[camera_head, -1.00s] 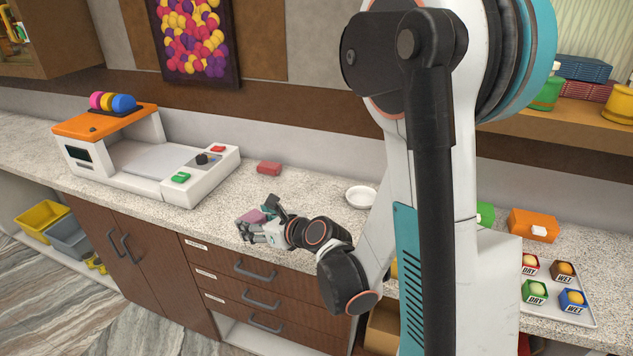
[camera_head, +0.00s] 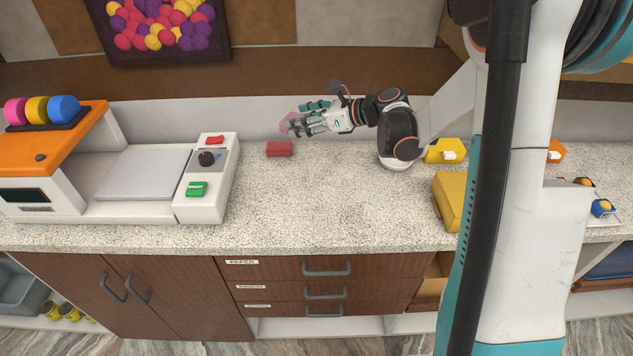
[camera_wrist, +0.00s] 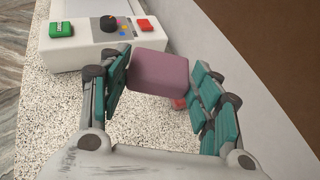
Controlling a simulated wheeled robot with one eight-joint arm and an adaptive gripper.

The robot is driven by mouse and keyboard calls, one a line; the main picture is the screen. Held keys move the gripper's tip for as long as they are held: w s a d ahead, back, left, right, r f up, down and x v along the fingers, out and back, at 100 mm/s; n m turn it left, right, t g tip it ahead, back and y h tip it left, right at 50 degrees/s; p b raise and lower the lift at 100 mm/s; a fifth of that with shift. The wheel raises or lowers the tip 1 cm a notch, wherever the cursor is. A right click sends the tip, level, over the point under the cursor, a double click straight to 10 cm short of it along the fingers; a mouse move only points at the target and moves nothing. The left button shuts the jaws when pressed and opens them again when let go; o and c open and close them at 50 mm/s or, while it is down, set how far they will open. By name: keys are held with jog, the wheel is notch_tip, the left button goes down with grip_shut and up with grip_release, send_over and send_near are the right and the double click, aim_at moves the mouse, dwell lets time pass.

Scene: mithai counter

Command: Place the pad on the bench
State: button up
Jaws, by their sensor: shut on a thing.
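The pad is a mauve-pink rounded block (camera_wrist: 158,75), held between the teal-padded fingers of my gripper (camera_wrist: 160,100) in the wrist view. In the head view my gripper (camera_head: 306,122) is shut on the pad (camera_head: 286,124), held up near the back wall, above and just right of a red block. Part of the pad is hidden by the fingers there. The bench is the speckled stone counter (camera_head: 330,210), and the pad looks apart from it.
A white machine with an orange top (camera_head: 60,135) stands at the left. The red block (camera_head: 279,148) lies on the counter right of it. Yellow boxes (camera_head: 450,195) stand right. The counter's middle is clear.

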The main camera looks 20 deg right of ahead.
aim_at(306, 179)
jog(key=shift+w+d+r+n+y, duration=0.2)
jog(key=shift+d+r+n+y, duration=0.1)
jog(key=shift+r, duration=0.3)
jog(key=shift+g, duration=0.4)
notch_tip(306, 179, down, 20)
jog(key=b, duration=0.5)
jog(key=shift+r+b, duration=0.15)
jog(key=shift+b, duration=0.2)
jog(key=shift+r, duration=0.1)
jog(key=o, duration=0.9)
jog(key=p+v, duration=0.2)
jog(key=v, duration=1)
